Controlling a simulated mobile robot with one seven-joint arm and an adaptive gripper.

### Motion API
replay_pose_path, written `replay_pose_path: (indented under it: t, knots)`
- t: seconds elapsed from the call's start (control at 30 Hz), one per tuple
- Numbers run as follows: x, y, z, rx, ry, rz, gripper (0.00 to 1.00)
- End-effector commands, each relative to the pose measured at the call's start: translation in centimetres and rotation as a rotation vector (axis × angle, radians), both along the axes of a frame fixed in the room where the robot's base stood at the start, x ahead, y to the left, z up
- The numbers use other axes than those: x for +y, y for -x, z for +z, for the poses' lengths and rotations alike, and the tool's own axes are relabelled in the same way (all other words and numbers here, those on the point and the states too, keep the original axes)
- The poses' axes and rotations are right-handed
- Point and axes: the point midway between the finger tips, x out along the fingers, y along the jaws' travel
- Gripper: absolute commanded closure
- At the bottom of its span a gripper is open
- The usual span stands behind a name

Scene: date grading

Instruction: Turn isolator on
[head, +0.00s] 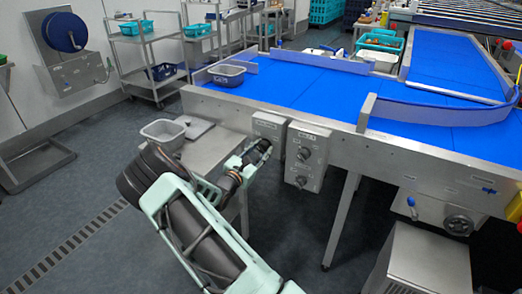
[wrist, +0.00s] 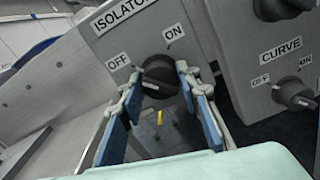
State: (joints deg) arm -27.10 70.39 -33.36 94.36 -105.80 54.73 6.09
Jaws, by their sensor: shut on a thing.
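The isolator is a grey box (head: 268,126) on the conveyor's side, labelled ISOLATOR in the wrist view (wrist: 103,30). Its black rotary knob (wrist: 160,72) sits below the OFF label (wrist: 118,62) and ON label (wrist: 175,33). A small pale mark shows at the knob's lower left; I cannot tell for certain which label the knob points to. My gripper (wrist: 159,80) is shut on the knob, one finger at each side. In the head view my gripper (head: 259,149) reaches the isolator's front and hides most of the knob.
A steel side table (head: 205,152) with a grey tub (head: 163,133) is left of my arm. The blue conveyor (head: 300,85) runs behind.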

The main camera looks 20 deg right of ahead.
Motion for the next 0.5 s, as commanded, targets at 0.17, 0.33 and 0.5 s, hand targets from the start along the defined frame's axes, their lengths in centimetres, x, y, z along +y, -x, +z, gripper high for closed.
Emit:
replay_pose_path:
  t: [0.17,0.33,0.5]
  knots:
    - [0.01,0.04,-0.19,-0.066,-0.053,-0.001,0.93]
    - [0.0,0.05,-0.28,-0.172,-0.137,0.0,0.93]
    - [0.01,0.04,-0.32,-0.3,-0.236,-0.001,0.93]
